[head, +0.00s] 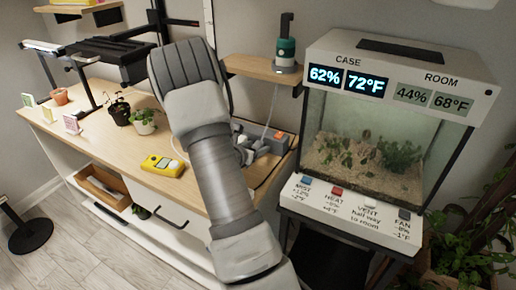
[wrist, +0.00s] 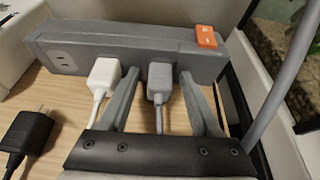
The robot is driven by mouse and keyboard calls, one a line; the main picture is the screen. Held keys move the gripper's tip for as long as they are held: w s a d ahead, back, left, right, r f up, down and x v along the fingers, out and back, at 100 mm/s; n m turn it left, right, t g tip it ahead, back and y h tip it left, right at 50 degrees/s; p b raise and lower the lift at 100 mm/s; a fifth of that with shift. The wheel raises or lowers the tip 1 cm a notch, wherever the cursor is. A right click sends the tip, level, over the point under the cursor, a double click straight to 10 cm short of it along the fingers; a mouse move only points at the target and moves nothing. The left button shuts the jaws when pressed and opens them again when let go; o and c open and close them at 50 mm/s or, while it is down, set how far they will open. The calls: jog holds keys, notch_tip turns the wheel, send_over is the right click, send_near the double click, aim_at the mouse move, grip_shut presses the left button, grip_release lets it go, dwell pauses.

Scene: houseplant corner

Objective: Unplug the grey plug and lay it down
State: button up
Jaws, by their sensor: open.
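The grey plug (wrist: 160,80) sits in the grey power strip (wrist: 62,52) in the wrist view, its cord running toward me. My gripper (wrist: 156,82) is open, with one finger on each side of the grey plug. The left finger lies between the grey plug and a white plug (wrist: 104,74), which is also in the strip. Whether the fingers touch the plug I cannot tell. In the head view the strip (head: 279,142) shows at the bench's right end, partly hidden by my arm.
A black plug (wrist: 28,132) lies loose on the wood at left. An orange switch (wrist: 205,36) tops the strip's right end. A thick grey cable (wrist: 285,75) rises at right. The terrarium case (head: 385,125) stands right of the bench. A yellow meter (head: 163,165) lies on the bench.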

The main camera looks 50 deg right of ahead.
dwell(0.9)
grip_shut()
dwell(1.3)
jog(key=shift+s+a+b, duration=0.1)
jog(key=shift+s+a, duration=0.15)
jog(key=shift+a, duration=0.7)
jog(key=shift+s+a+b, duration=0.1)
jog(key=shift+s+a, duration=0.2)
jog(key=shift+a, duration=0.7)
jog(key=shift+s+a+b, duration=0.1)
jog(key=shift+s+a, duration=0.15)
jog(key=shift+a, duration=0.7)
